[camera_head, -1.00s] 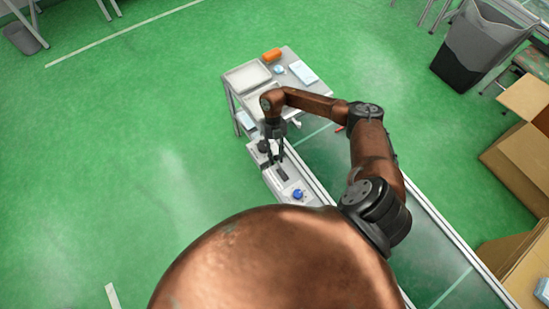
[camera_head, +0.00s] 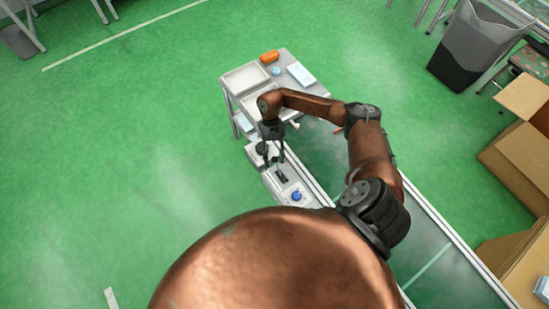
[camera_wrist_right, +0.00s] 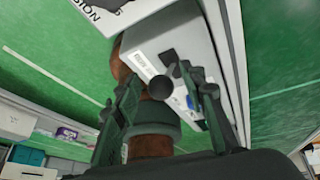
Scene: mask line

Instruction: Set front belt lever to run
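A pale grey control box (camera_head: 290,188) stands beside the near part of the belt. It carries a dark lever slot (camera_head: 282,175) and a blue knob (camera_head: 297,196). In the right wrist view, a lever with a round black ball knob (camera_wrist_right: 160,88) stands out from the grey box (camera_wrist_right: 190,45). My right gripper (camera_head: 273,160) is over the box's far end. In the wrist view its fingers (camera_wrist_right: 163,100) are apart, one on each side of the ball knob, with gaps showing. The lever's run mark cannot be read. My left gripper is not in view.
The green belt (camera_head: 400,235) runs along the box's right side. A grey table (camera_head: 285,95) with trays and an orange item (camera_head: 269,57) stands at its far end. Cardboard boxes (camera_head: 520,165) and a dark bin (camera_head: 470,50) are at right. Open floor lies left.

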